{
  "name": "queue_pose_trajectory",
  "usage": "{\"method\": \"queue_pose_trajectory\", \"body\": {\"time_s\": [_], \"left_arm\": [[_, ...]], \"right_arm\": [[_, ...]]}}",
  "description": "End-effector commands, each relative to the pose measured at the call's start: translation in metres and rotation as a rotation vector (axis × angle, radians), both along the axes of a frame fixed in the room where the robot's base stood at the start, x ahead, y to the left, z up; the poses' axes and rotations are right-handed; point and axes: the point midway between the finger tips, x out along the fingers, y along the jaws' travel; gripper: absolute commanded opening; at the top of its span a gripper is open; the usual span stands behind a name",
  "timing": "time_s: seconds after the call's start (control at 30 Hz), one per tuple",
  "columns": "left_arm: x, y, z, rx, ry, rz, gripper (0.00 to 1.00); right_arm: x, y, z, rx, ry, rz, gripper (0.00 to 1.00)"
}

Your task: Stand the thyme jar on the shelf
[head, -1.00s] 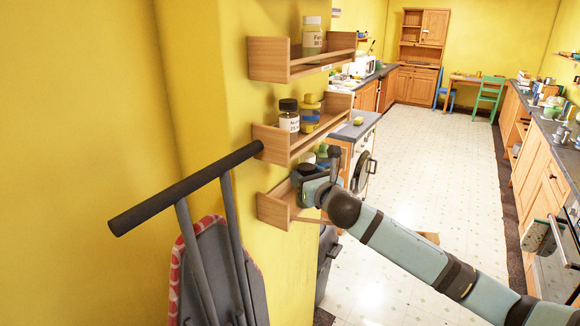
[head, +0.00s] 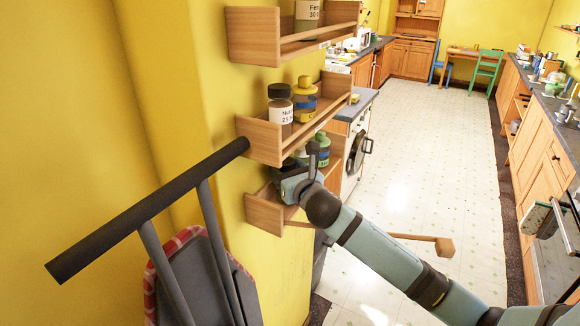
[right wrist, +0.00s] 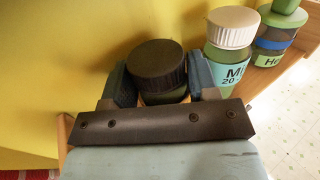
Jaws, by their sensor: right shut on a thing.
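My right gripper (head: 293,183) is at the lowest wall shelf (head: 264,213). In the right wrist view, the gripper (right wrist: 160,88) is shut on a jar with a black lid (right wrist: 157,64), seen from above. The jar's label is hidden, so I cannot read whether it is the thyme. A jar with a white lid (right wrist: 230,35) and a jar with a green lid (right wrist: 278,32) stand to the right of the held jar. Whether the held jar's base touches the shelf is hidden. My left gripper is not in view.
The middle shelf (head: 262,138) above holds a dark-lidded jar (head: 280,108) and a yellow-lidded jar (head: 304,100). The top shelf (head: 252,38) holds another jar. A folded ironing board (head: 196,275) leans at the near left. Floor (head: 430,150) is open to the right.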

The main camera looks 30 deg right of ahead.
Motion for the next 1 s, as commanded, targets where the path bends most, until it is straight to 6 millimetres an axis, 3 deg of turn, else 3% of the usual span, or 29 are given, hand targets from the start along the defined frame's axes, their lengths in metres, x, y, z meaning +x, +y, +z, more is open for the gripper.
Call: {"method": "queue_pose_trajectory", "body": {"time_s": [0.4,0.43,0.5,0.53,0.87,1.0], "left_arm": [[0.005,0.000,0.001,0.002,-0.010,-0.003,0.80],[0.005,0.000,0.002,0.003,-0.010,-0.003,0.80],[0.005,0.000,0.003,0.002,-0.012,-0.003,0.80],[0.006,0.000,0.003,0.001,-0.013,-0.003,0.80],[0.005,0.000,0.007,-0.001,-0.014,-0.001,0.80],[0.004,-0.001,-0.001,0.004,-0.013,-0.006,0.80]], "right_arm": [[0.000,0.001,-0.006,0.001,0.001,0.001,0.08],[0.000,0.001,-0.005,0.001,0.001,0.000,0.61],[0.000,0.001,-0.005,0.001,0.001,0.000,0.77],[0.000,0.001,-0.005,0.001,0.001,0.000,0.80],[0.000,0.001,0.001,0.001,-0.001,0.000,0.80],[-0.020,0.001,-0.003,-0.001,0.000,0.001,0.80]]}}
